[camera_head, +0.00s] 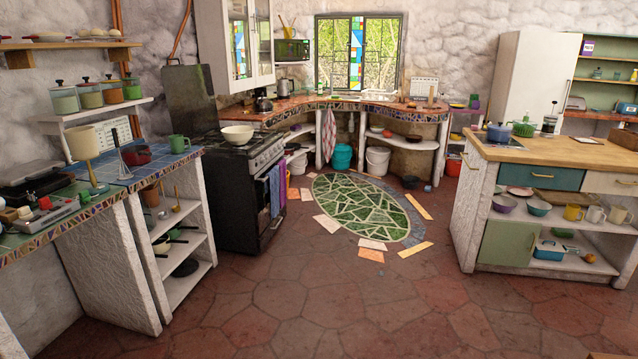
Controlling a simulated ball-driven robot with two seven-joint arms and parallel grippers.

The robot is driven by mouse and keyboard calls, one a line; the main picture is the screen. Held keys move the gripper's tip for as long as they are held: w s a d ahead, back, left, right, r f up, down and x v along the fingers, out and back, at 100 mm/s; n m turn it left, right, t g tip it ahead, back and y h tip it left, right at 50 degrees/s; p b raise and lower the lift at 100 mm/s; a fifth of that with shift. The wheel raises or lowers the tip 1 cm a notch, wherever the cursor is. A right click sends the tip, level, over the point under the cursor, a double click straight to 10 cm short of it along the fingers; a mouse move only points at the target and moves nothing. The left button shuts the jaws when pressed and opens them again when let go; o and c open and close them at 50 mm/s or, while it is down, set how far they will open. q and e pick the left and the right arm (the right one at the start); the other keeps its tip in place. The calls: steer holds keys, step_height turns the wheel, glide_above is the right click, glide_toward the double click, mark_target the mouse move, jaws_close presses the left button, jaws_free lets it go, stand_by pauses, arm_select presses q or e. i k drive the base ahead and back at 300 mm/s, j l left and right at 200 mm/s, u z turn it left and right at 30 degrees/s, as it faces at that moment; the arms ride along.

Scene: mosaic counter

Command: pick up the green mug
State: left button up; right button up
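A green mug (178,143) stands upright on the blue-tiled end of the left counter (130,172), close to the counter's far corner. It is small in view, and nothing hides it. A red pot (135,154) sits to its left on the same tiles. Neither of my grippers shows in the head view.
The left counter also holds a lamp (81,147) and a grey record-player-like box (80,207). Behind it stands a black stove (247,185) with a white bowl (237,134). A wood-topped island (560,155) stands at right. The stone floor (300,310) between is open, with loose tiles further back.

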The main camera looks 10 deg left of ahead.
mark_target(177, 142)
steer(key=i+u, duration=0.4)
steer(key=i, duration=0.35)
steer(key=i+l+u, duration=0.2)
steer(key=i+u, duration=0.2)
steer(key=i, duration=0.3)
steer(key=i+l+u, duration=0.1)
steer(key=i+u, duration=0.25)
steer(key=i, duration=2)
